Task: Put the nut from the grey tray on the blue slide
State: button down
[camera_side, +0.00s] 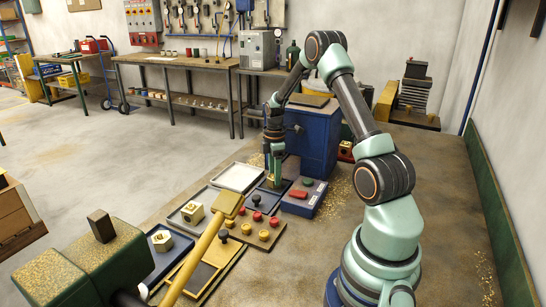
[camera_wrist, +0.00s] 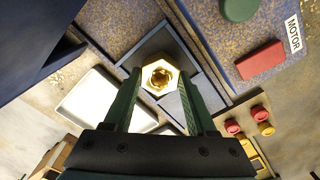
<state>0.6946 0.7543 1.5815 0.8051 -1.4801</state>
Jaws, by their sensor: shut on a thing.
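A brass hex nut (camera_wrist: 160,77) with a round hole sits between my fingertips in the wrist view. My gripper (camera_wrist: 161,88) is shut on it, low over a dark blue-grey square tray (camera_wrist: 150,48). I cannot tell whether the nut still touches the tray. In the side view my gripper (camera_side: 275,178) points down into this tray (camera_side: 268,204), and its fingers mostly hide the nut. A blue tray (camera_side: 151,263) at lower left holds another hex nut (camera_side: 161,240). A large blue block (camera_side: 318,150) stands behind my gripper; I cannot tell which blue part is the slide.
A blue control box (camera_side: 305,198) with red and green buttons, marked MOTOR, stands close right of my gripper. An empty white tray (camera_side: 238,177) lies to its left. A grey tray (camera_side: 182,222) holds a brass block. Red and yellow knobs (camera_side: 264,235) stand in front.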

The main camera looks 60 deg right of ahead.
jog(key=shift+f, duration=0.1)
jog(key=shift+c, duration=1)
grip_release()
notch_tip(320, 180, up, 12)
jog(key=a+r+m+t+h, duration=0.1)
jog(key=a+r+m, duration=0.1)
jog(key=a+r, duration=0.35)
jog(key=a+r+m+t, duration=0.1)
jog(key=a+r, duration=0.2)
jog(key=a, duration=0.6)
jog(key=s+a+r+m+t+y, duration=0.1)
jog(key=s+a+m+t, duration=0.2)
jog(key=a, duration=1.2)
jog(key=s+m, duration=0.3)
jog(key=s, duration=0.1)
jog(key=shift+s+a+r+t, duration=0.25)
jog(key=shift+a+r+t, duration=0.05)
jog(key=shift+r, duration=0.05)
